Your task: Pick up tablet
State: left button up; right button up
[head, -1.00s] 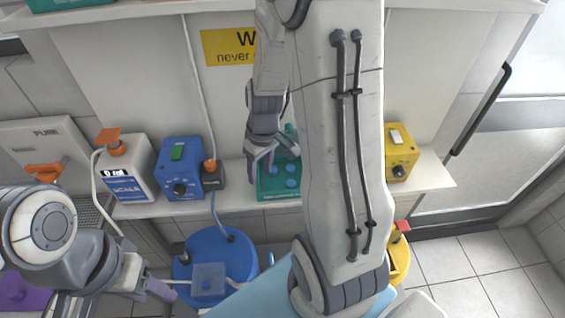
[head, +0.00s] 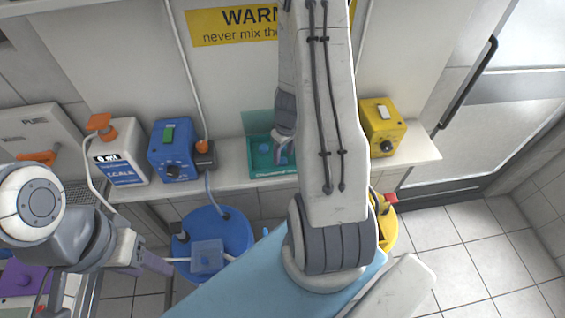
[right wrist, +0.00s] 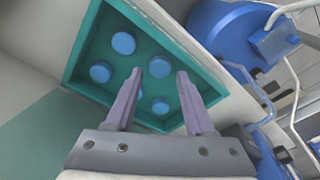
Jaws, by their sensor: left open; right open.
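Several round blue tablets (right wrist: 123,43) lie spread in an open teal tray (right wrist: 82,32) in the right wrist view. The tray (head: 256,172) stands on the white shelf in the head view, partly hidden by my right arm. My right gripper (right wrist: 159,73) is open and empty above the tray, its fingers pointing into it near the middle tablets. I cannot tell the exact height. The right gripper (head: 284,150) also shows over the tray in the head view. My left gripper (head: 150,262) is open at the lower left, away from the tray.
A blue box (head: 174,150) and a white bottle (head: 122,152) stand left of the tray. A yellow box (head: 382,128) stands to its right. A blue drum (head: 212,232) and a yellow drum (head: 389,225) are below the shelf.

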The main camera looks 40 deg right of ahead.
aim_at(282, 162)
notch_tip(282, 162, down, 3)
jog(key=shift+w+r+b, duration=0.15)
jog(key=shift+r+b, duration=0.05)
jog(key=shift+b, duration=0.3)
jog(key=shift+r, duration=0.1)
grip_shut()
jog(key=shift+r, duration=0.1)
